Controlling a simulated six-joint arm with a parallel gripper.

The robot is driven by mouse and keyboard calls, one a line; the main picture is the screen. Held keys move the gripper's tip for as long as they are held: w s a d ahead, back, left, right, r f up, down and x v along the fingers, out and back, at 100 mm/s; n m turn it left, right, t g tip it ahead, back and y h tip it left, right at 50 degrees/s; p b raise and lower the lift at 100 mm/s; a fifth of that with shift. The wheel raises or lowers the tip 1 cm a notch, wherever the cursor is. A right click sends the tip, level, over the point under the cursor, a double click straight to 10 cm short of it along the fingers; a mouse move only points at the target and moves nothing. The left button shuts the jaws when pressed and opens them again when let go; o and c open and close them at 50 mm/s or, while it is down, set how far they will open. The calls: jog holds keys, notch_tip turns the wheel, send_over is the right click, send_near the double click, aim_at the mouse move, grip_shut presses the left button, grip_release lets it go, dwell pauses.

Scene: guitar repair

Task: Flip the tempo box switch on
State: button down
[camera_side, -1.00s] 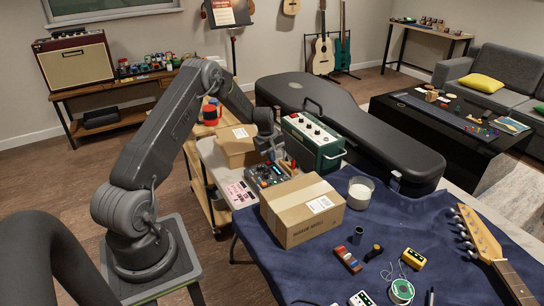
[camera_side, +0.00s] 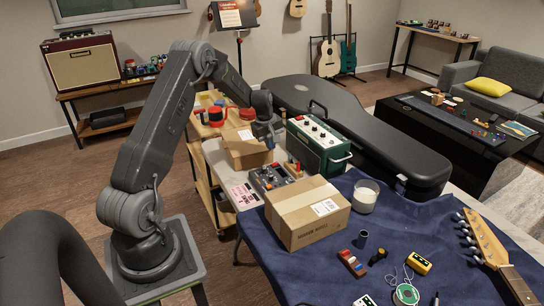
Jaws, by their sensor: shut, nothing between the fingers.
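My gripper (camera_side: 268,143) is shut and empty, pointing down. It is above and behind a dark box with small knobs and buttons (camera_side: 268,179), apart from it in the picture. This box looks like the tempo box, but I cannot read a label. It lies on the table between a cardboard box and a green box. Its switch is too small to tell which way it is set.
A closed cardboard box (camera_side: 308,216) stands in front of the dark box. A green box with knobs and a handle (camera_side: 318,145) stands behind it, to the right. Another carton (camera_side: 243,152) is at the left. A pink sheet (camera_side: 245,195) lies beside the dark box.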

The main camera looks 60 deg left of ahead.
notch_tip(320, 180, up, 7)
send_over(277, 163)
jog(key=s, duration=0.4)
jog(key=shift+w+a+f, duration=0.15)
jog(key=shift+a, duration=0.05)
jog(key=shift+w, duration=0.1)
jog(key=shift+w+d+r, duration=0.1)
jog(key=shift+w+r, duration=0.1)
jog(key=shift+w, duration=0.3)
jog(key=f, duration=0.4)
jog(key=w+f, duration=0.1)
jog(key=f, duration=0.4)
jog(key=w+f, duration=0.1)
jog(key=f, duration=0.4)
jog(key=shift+w, duration=0.1)
